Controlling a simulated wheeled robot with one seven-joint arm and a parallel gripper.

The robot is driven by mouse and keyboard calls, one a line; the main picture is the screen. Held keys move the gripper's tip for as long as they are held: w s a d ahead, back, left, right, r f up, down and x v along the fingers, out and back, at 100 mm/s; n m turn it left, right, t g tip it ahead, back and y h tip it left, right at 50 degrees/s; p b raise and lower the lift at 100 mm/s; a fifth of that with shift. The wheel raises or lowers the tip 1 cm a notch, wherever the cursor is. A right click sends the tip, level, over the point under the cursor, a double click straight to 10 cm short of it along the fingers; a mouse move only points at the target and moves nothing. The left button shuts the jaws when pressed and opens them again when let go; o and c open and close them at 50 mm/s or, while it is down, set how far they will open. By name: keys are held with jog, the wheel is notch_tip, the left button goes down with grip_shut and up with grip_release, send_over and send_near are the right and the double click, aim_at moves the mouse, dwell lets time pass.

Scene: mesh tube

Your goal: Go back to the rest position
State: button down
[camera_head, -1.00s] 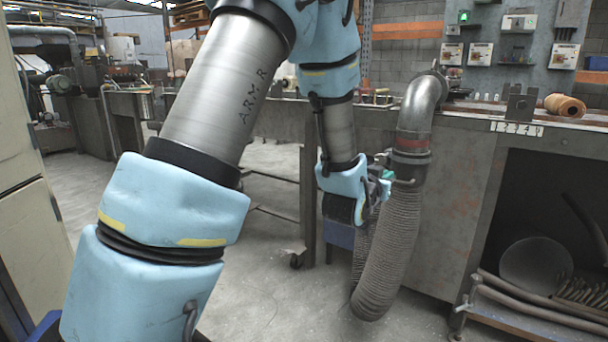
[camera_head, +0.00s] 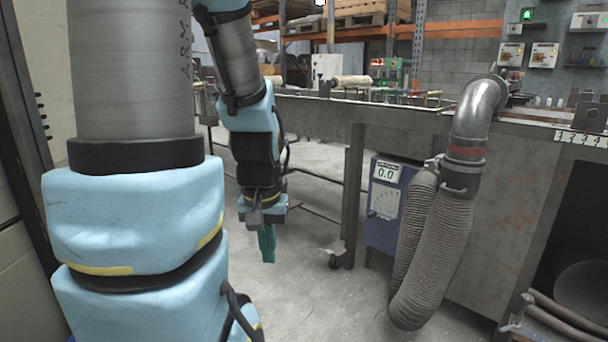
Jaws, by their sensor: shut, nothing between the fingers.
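My gripper (camera_head: 266,246) hangs at the end of my arm, left of the middle of the view, with its green fingers pointing down. The fingers are together and hold nothing. It is over open floor, clear of the bench and of the ribbed mesh tube (camera_head: 436,255). The tube hangs in a U-shaped loop from a metal elbow pipe (camera_head: 478,105) at the bench edge, to the right of my gripper. The tube's other end is up near a clamp beside the elbow pipe.
A blue box with a display reading 0.0 (camera_head: 387,172) stands under the bench, partly behind the tube. The workbench (camera_head: 410,118) runs along the back and right. A caster leg (camera_head: 350,200) stands right of my gripper. Concrete floor (camera_head: 310,290) is free in front.

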notch_tip(320, 180, up, 20)
jog(key=p, duration=1.8)
jog(key=shift+w, duration=0.15)
jog(key=c, duration=1.6)
grip_release()
jog(key=shift+d+f, duration=0.1)
jog(key=shift+f, duration=0.05)
